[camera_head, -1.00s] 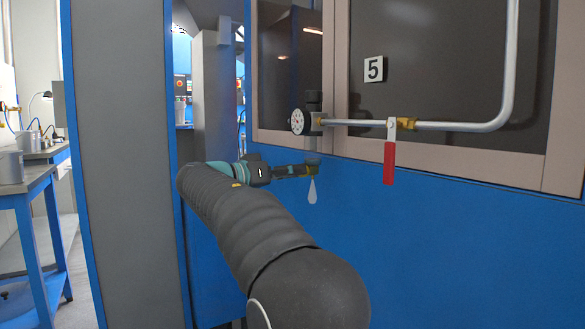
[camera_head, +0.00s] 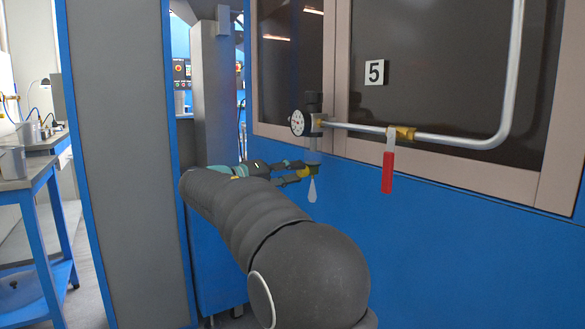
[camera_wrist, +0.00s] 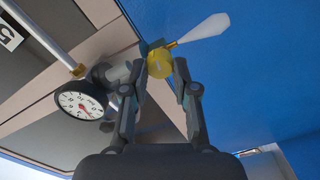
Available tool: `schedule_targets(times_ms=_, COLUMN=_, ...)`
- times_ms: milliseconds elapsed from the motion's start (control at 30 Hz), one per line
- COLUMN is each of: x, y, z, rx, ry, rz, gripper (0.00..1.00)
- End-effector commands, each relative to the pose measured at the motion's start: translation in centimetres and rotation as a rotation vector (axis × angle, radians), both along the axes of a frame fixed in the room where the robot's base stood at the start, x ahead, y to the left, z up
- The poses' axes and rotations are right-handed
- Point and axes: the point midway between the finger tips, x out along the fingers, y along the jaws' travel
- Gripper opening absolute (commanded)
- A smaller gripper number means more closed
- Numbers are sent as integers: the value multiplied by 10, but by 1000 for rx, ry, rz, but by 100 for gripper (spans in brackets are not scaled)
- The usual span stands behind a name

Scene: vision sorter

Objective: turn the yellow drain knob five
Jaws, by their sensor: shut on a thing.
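The yellow drain knob (camera_head: 304,172) sits at the bottom of the filter unit on the pipe labelled five, and it also shows in the wrist view (camera_wrist: 160,64). A pale drop-shaped piece (camera_head: 312,190) hangs below it, and appears as a white paddle shape in the wrist view (camera_wrist: 206,28). My gripper (camera_head: 302,174) reaches it from the left. In the wrist view, the two fingers of my gripper (camera_wrist: 160,72) are on either side of the knob, shut on it. The fingers partly hide the knob's sides.
A round dial gauge (camera_head: 297,122) is just above the knob, close to my fingers. A red lever handle (camera_head: 388,171) hangs from the pipe (camera_head: 460,139) to the right. The number 5 plate (camera_head: 374,72) is above. A grey column (camera_head: 120,160) stands left of my arm.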

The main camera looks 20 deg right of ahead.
Motion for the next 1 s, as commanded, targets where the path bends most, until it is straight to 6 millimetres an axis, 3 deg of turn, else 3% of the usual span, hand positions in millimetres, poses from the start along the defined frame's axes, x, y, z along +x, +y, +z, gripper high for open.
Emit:
schedule_targets(times_ms=633, x=1, y=0, z=0, rx=-12, ry=48, rz=2, gripper=0)
schedule_targets(times_ms=667, x=1, y=0, z=0, rx=-12, ry=48, rz=2, gripper=33)
schedule_targets(times_ms=733, x=0, y=0, z=0, rx=-11, ry=48, rz=2, gripper=51)
schedule_targets(times_ms=1000, x=0, y=0, z=0, rx=-10, ry=48, rz=1, gripper=53)
